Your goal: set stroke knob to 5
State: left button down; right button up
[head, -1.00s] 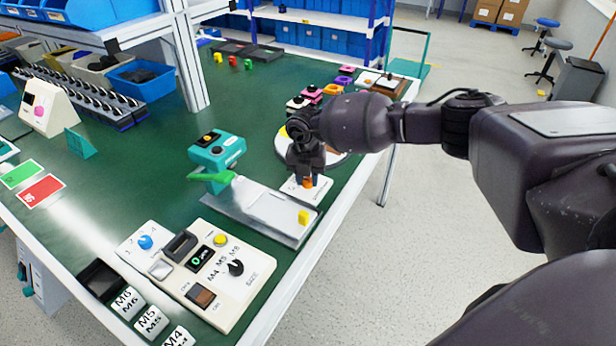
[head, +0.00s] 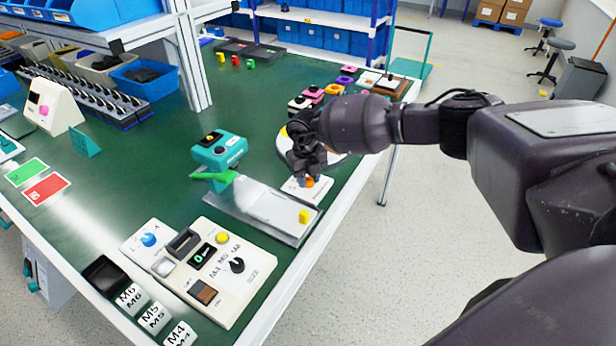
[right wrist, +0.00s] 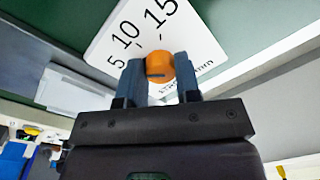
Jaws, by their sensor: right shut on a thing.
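The stroke knob is orange and sits on a white plate (head: 294,189) at the right edge of the green bench, beside the grey rail of the teal device. In the right wrist view the orange knob (right wrist: 160,64) lies between the two fingers of my right gripper (right wrist: 158,72), which is shut on it. The white plate (right wrist: 122,44) there shows the marks 5, 10 and 15. The fingers hide parts of the knob, and I cannot tell which mark it points to. In the head view my right gripper (head: 308,178) is over the knob (head: 309,182). My left gripper is not in view.
A control panel (head: 223,268) with a black knob is nearer. A round white disc (head: 283,148) lies behind my right gripper.

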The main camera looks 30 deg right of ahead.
dwell(0.4)
jog(key=o, duration=0.9)
jog(key=shift+a+r+p, duration=0.15)
jog(key=shift+r+p, duration=0.3)
jog(key=shift+r, duration=2.25)
jog(key=shift+a+r+p, duration=0.1)
jog(key=shift+r+p, duration=0.3)
jog(key=shift+r, duration=2.25)
